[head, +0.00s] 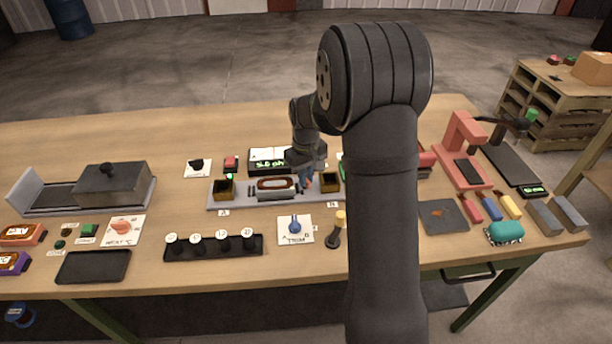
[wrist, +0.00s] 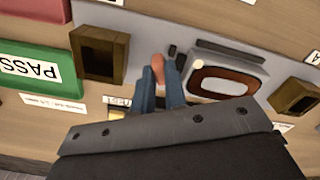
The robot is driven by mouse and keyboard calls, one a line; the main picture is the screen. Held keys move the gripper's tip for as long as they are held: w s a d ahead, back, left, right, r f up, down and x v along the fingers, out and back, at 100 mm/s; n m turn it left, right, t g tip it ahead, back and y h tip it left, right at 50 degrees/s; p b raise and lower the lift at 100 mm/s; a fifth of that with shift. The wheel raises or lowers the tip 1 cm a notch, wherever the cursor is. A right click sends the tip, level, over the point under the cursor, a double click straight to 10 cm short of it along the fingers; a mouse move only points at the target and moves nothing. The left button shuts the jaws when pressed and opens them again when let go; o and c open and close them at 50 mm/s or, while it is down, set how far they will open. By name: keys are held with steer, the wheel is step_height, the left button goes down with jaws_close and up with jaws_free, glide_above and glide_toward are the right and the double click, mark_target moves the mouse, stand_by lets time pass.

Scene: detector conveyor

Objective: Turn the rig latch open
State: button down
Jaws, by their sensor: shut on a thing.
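The rig is a grey base (head: 232,204) with a central unit bearing a brown-rimmed oval window (head: 277,183); the window also shows in the wrist view (wrist: 228,82). My gripper (head: 304,180) is low over the right end of this unit, between it and the right square holder. In the wrist view, my gripper's blue fingers (wrist: 161,72) are shut on a small copper-orange piece (wrist: 183,62), apparently the rig latch, beside the unit's end. The fingers hide part of the latch, so its exact turn angle cannot be told.
Dark yellow square holders stand at the left (head: 224,188) and right (head: 329,182) of the unit. A green PASS block (wrist: 35,72) is close by. A TRIM dial plate (head: 295,230) and a yellow-topped tool (head: 338,228) lie in front.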

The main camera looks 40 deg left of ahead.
steer(key=shift+s+m, duration=0.1)
steer(key=shift+m, duration=2.7)
steer(key=c, duration=1.5)
jaws_free()
steer(key=shift+o, duration=0.2)
step_height(320, 180, up, 18)
steer(key=shift+f, duration=0.25)
